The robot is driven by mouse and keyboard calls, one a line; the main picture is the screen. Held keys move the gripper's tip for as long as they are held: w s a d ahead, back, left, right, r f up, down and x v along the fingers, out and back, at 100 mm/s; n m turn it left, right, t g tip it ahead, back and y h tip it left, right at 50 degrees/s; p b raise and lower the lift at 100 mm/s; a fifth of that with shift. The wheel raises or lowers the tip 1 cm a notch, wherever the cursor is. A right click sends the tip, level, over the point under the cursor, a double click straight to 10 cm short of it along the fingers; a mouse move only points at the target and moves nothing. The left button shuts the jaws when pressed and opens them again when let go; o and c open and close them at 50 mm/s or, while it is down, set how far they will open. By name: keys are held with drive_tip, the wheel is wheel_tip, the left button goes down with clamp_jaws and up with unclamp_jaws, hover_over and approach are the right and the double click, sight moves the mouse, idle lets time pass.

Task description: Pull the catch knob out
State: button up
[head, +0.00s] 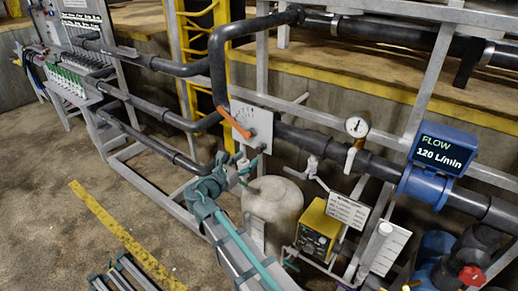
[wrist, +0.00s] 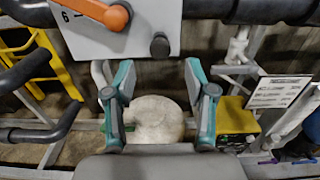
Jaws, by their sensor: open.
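The catch knob (wrist: 160,45) is a short dark knob on the lower edge of a pale plate (wrist: 85,38). An orange lever (wrist: 105,13) lies across the plate, left of the knob. In the head view the plate (head: 262,112) is upright on the pipe frame, with the orange lever (head: 232,121) crossing it; I cannot make out the knob there. My gripper (wrist: 159,70) is open and empty, its two teal fingers spread apart just below the knob in the wrist view. In the head view my gripper (head: 246,162) is just below the plate.
Dark pipes (head: 340,147) run beside the plate. A pale rounded tank (head: 272,203) and a yellow box (head: 318,230) stand below my gripper. A gauge (head: 357,126) and a blue flow meter (head: 437,165) reading 120 L/min are to the right. Open floor lies at left.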

sight(257, 151)
drive_tip(key=p+x, duration=0.2)
drive_tip(key=x, duration=0.5)
drive_tip(key=shift+w+d, duration=0.25)
drive_tip(key=shift+w, duration=0.05)
